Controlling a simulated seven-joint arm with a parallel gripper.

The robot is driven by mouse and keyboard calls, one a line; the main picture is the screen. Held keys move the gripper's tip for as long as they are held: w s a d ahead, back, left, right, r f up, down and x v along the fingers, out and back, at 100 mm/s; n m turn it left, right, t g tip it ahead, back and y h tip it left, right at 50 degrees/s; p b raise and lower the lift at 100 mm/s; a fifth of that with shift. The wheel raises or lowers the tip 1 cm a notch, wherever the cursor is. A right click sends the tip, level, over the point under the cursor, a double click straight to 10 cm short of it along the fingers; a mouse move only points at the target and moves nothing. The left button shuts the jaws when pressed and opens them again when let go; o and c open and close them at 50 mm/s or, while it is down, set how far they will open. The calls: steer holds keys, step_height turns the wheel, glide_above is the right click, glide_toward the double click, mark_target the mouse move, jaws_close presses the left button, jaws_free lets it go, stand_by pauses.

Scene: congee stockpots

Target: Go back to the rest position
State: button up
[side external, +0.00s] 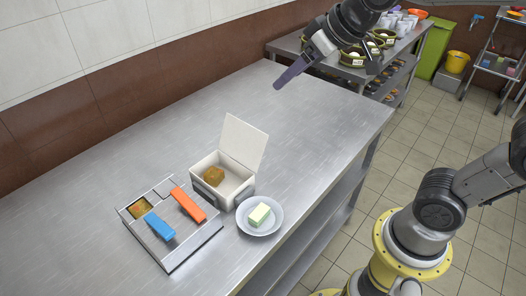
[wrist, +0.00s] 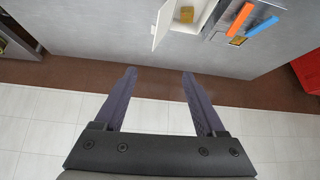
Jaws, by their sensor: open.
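My gripper (side external: 326,76) is open and empty, raised high above the far part of the steel table (side external: 310,120). In the wrist view its two dark fingers (wrist: 158,88) stand apart with nothing between them. It is well away from all objects on the table. A white box (side external: 222,185) with its lid raised stands on the table and holds a brown block (side external: 213,176).
A tiled wall (side external: 110,50) runs along the table's back. A second steel table with steamers (side external: 352,57) and cups stands behind my gripper. A green bin (side external: 444,52) and a shelf rack stand farther right. The far part of the near table is clear.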

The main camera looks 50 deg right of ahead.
steer(key=s+d+f+g, duration=0.1)
steer(key=s+f, duration=0.2)
steer(key=s, duration=0.5)
steer(key=s+d+f+m+g, duration=0.1)
steer(key=s+f, duration=0.3)
steer(key=s, duration=0.5)
steer(key=shift+d+h, duration=0.2)
steer(key=shift+h, duration=0.1)
